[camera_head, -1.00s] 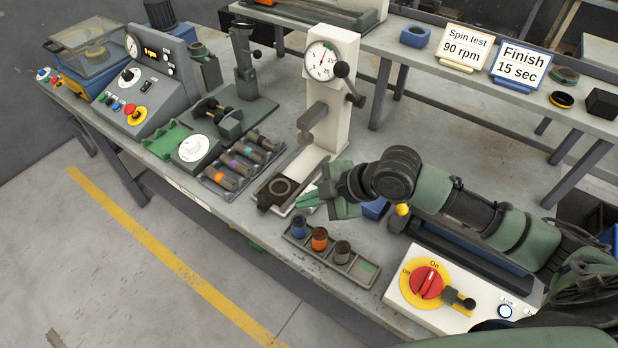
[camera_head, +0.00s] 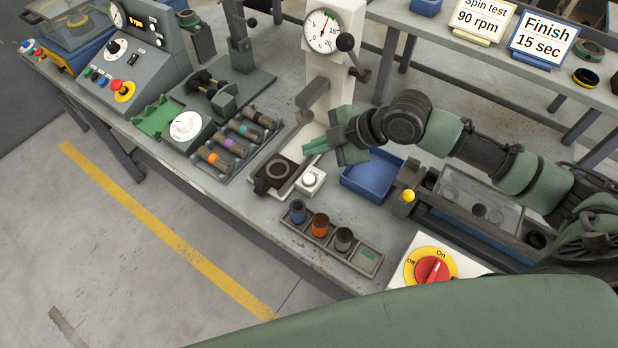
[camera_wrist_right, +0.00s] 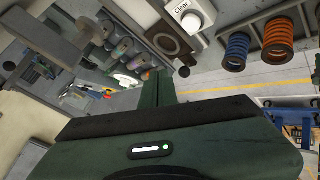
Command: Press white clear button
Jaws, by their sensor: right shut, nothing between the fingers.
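The white clear button (camera_head: 310,179) is a small round cap on a white block beside the foot of the arbor press (camera_head: 323,85). In the right wrist view the white button (camera_wrist_right: 194,20) shows near the top, with the word "Clear" on its block. My right gripper (camera_head: 306,147) is shut and empty. In the head view it appears just above the button and apart from it, pointing left. Its green fingers also show in the right wrist view (camera_wrist_right: 160,84), below the button in the picture. My left gripper is not in view.
The dark press plate (camera_head: 257,186) lies left of the button. A blue tray (camera_head: 352,188) is to its right. A rack (camera_head: 370,262) with coloured springs stands in front. A red and yellow switch (camera_head: 432,269) is at the lower right. The press's dark ram (camera_head: 312,96) hangs behind the gripper.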

